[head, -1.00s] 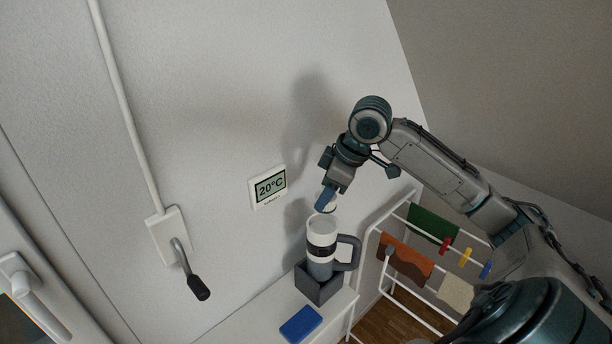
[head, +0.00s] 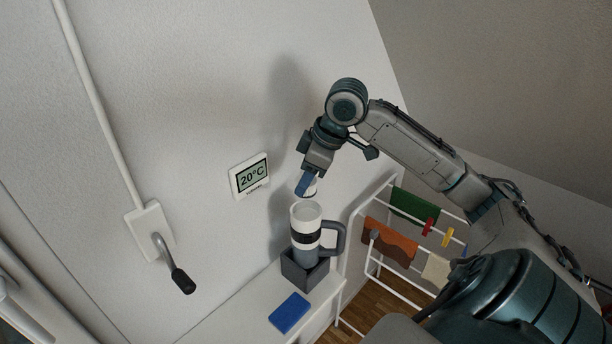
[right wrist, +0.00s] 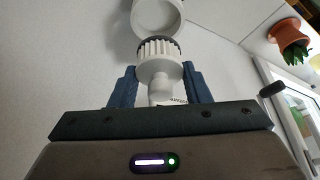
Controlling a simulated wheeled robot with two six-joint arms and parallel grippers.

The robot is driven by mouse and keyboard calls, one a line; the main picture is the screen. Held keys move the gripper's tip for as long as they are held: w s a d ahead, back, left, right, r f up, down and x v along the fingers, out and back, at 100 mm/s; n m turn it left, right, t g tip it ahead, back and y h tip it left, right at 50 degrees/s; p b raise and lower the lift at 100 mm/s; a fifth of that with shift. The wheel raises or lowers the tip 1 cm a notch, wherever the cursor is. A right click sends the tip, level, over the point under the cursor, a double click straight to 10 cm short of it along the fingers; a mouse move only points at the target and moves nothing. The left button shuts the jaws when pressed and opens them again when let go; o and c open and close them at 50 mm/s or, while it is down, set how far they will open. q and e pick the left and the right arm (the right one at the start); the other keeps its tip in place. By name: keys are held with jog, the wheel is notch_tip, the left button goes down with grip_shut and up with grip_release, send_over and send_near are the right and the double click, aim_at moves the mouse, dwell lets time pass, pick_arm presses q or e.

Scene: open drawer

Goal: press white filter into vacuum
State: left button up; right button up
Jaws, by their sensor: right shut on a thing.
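The handheld vacuum (head: 307,240) stands upright in a dark grey holder (head: 304,273) on the white ledge, its white open top facing up and its grey handle on the right. My right gripper (head: 306,186) is just above that opening. In the right wrist view its blue fingers (right wrist: 159,84) are shut on the white filter (right wrist: 160,52), a ribbed piece with a dark rim. The vacuum's round white opening (right wrist: 158,14) shows just beyond the filter; I cannot tell whether they touch. My left gripper is out of view.
A blue sponge-like block (head: 289,312) lies on the ledge in front of the holder. A drying rack (head: 352,250) with cloths stands to the right. A thermostat (head: 249,177) and a crank handle (head: 174,268) are on the wall.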

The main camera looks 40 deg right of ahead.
jog(key=shift+s, duration=0.1)
notch_tip(320, 180, down, 2)
jog(key=shift+f+b, duration=0.1)
jog(key=shift+b, duration=0.3)
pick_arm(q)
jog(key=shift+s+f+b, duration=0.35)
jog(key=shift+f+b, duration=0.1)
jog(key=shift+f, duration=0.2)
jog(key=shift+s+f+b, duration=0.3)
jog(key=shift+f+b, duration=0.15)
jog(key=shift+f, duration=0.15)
pick_arm(e)
jog(key=shift+f, duration=2.3)
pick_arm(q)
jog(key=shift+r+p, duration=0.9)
